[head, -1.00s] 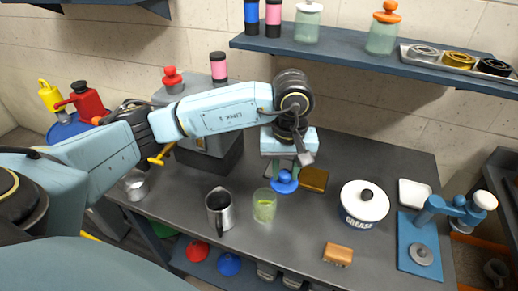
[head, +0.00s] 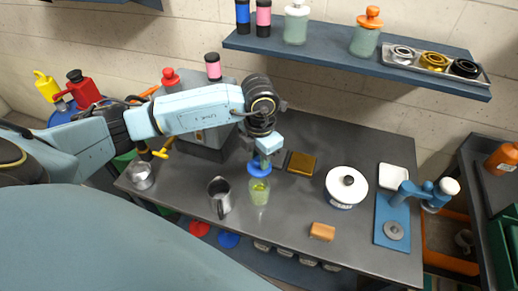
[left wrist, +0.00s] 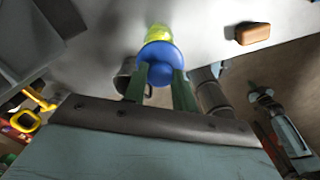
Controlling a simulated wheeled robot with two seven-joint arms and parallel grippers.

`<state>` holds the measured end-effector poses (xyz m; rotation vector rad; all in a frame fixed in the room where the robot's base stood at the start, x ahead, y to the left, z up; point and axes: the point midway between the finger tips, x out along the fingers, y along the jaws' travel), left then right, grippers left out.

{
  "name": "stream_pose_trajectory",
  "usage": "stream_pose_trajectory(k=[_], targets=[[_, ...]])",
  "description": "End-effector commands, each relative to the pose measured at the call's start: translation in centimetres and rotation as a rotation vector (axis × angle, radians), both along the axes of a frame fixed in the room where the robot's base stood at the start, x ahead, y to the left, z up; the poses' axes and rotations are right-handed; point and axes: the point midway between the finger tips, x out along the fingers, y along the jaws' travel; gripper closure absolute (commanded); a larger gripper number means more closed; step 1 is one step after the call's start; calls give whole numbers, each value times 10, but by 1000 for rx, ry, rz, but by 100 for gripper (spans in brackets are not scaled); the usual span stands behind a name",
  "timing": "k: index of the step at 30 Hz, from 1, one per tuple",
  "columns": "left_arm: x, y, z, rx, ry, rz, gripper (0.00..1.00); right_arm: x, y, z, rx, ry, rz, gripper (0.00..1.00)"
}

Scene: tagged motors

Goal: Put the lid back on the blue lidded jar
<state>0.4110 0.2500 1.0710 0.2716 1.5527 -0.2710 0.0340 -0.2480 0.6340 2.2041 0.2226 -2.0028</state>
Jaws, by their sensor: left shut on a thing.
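The blue lid (head: 259,170) is in my left gripper (head: 264,158), which is shut on its knob. The clear jar (head: 259,192) with green contents stands upright on the grey bench, directly below the lid in the head view. The lid covers the jar's mouth from sight, and I cannot tell whether they touch. In the left wrist view, the blue lid (left wrist: 160,62) sits between the green fingers (left wrist: 161,82), with the yellow-green jar (left wrist: 158,33) just beyond it. My right gripper is not in view.
A metal pitcher (head: 220,197) stands close left of the jar. A brown-gold block (head: 301,163), a white lidded pot (head: 346,190) and an orange-brown block (head: 322,232) lie to the right. A blue shelf (head: 350,62) with jars hangs behind. The bench front is fairly clear.

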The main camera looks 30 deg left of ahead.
Motion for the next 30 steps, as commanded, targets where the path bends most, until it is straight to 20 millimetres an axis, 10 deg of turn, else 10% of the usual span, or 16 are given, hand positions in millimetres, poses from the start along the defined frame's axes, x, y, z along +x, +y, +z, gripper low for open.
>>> stream_pose_trajectory(k=[30], targets=[[-1, 1, -64, 1, 0, 59, 94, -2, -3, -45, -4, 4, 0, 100]])
